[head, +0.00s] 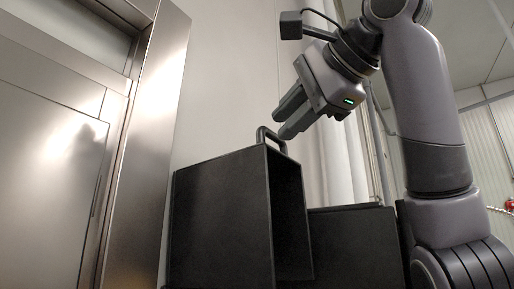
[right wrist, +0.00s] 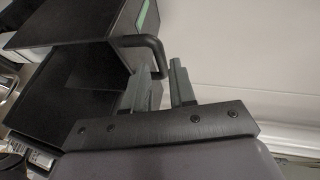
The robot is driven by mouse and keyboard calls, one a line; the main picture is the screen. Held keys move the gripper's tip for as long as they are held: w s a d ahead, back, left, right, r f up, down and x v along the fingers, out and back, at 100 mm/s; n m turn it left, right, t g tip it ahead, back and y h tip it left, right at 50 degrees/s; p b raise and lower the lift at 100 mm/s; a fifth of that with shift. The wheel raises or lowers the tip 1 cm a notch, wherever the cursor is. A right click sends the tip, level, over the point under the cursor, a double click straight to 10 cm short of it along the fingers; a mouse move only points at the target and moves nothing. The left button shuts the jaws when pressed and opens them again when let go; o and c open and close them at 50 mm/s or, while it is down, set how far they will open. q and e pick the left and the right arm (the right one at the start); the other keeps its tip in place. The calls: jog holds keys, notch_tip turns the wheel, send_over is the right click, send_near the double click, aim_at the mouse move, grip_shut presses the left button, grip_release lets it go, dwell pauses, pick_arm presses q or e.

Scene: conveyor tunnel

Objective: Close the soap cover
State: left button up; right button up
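The black soap cover (head: 220,215) is a box-like hood with a bar handle (head: 270,133) on its top edge. Its right side is open and shows a dark hollow. A lower black box (head: 352,240) stands to the right of it. My right gripper (head: 281,124) reaches down from the upper right, its fingertips at the handle. In the right wrist view the two fingers stand apart, with the end of the handle (right wrist: 150,44) between or just in front of them. Whether they touch it I cannot tell. The cover (right wrist: 85,20) also shows there. My left gripper is out of view.
A steel door and frame (head: 165,110) stand at the left. A pale wall (head: 228,90) rises behind the cover. White vertical pipes (head: 340,165) stand behind my right gripper. The space above the cover is clear to the left of the gripper.

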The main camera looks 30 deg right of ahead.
aim_at(273, 134)
jog(key=p+x, duration=0.2)
jog(key=x, duration=0.2)
jog(key=shift+w+p, duration=0.3)
jog(key=shift+p, duration=0.05)
jog(key=shift+x, duration=1.15)
jog(key=shift+s+f, duration=0.1)
grip_shut()
